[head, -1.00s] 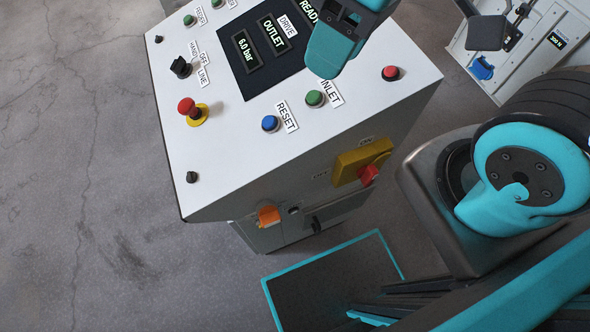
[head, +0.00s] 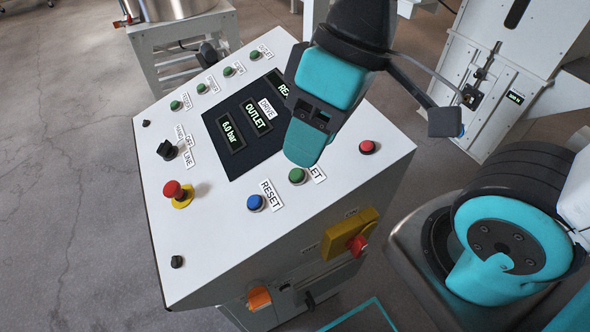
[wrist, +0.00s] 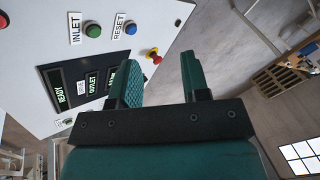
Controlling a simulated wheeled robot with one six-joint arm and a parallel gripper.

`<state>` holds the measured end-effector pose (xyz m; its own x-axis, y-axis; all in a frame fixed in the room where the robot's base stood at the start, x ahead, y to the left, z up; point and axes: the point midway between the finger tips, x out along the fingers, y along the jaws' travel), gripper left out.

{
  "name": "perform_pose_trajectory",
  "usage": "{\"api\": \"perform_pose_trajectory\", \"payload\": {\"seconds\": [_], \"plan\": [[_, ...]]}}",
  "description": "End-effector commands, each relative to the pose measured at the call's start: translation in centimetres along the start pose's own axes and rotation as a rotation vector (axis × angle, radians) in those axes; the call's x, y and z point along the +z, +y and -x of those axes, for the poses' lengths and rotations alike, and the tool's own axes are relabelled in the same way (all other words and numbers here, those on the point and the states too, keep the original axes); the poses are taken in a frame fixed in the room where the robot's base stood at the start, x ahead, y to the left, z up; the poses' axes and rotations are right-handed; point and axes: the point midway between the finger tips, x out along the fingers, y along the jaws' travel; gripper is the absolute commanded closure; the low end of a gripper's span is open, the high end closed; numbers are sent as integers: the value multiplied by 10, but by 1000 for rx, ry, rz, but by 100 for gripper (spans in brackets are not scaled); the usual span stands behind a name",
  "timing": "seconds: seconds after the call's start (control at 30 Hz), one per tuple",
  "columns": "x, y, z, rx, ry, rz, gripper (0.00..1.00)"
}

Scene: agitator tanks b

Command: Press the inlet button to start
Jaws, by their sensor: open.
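The inlet button (head: 297,175) is a green push button on the sloped white control panel (head: 222,225). Its INLET label (head: 318,173) is partly hidden behind my gripper (head: 304,147) in the head view. My gripper hangs over the panel just above the inlet button in the picture, apparently clear of the surface. In the wrist view the green inlet button (wrist: 93,30) and its full label (wrist: 74,28) show at upper left, off to the left of the fingers. My gripper (wrist: 160,68) has its two fingers apart, with nothing between them.
The blue reset button (head: 256,202) sits beside the inlet button. A red button (head: 367,147), a red emergency stop (head: 174,190), a black selector (head: 167,150) and a display (head: 245,125) share the panel. A yellow-and-red switch (head: 350,238) juts from the cabinet front.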

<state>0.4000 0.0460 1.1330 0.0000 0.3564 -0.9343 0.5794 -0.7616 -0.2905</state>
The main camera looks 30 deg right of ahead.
Motion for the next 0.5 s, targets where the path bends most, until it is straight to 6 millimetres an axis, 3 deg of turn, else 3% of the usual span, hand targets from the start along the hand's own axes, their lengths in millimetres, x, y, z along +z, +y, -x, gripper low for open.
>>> {"api": "perform_pose_trajectory", "payload": {"seconds": [0.07,0.1,0.27,0.5], "plan": [[0,0,0,0,0,0,57],[0,0,0,0,0,0,62],[0,0,0,0,0,0,99],[0,0,0,0,0,0,100]]}}
